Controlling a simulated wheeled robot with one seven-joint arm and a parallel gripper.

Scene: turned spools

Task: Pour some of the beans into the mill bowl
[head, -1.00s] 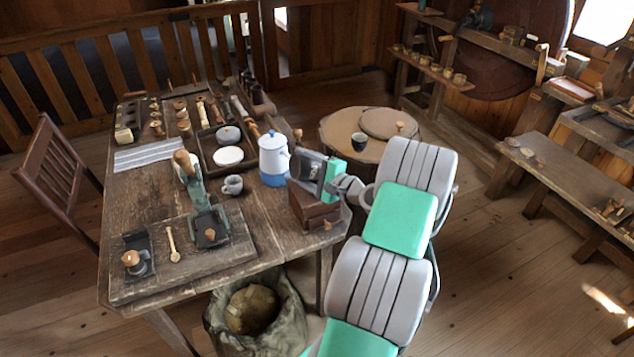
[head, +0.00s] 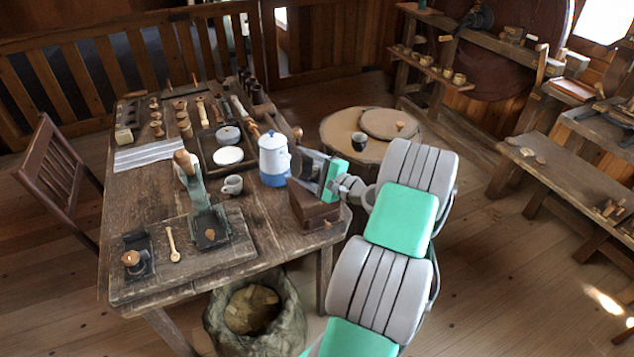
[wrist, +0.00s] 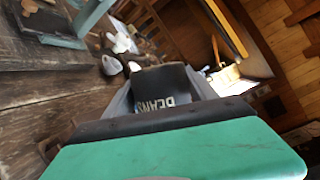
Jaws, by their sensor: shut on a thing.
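My gripper (head: 314,168) is near the right edge of the wooden table, above a brown wooden box (head: 314,211) with a small knob. The box looks like the mill. Its top is mostly hidden by my gripper, and I cannot make out a bowl there. In the wrist view my gripper (wrist: 163,94) is shut on a dark canister (wrist: 160,78) lettered "BEANS". The canister sits between the grey fingers. In the head view the canister is hard to tell from the dark gripper parts. I cannot see its mouth or any beans leaving it.
A white and blue enamel pot (head: 274,160) stands just left of my gripper. A grey mug (head: 232,185) and a green metal device (head: 207,215) are farther left. A sack (head: 253,315) stands on the floor in front of the table. A round table (head: 340,135) is behind my arm.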

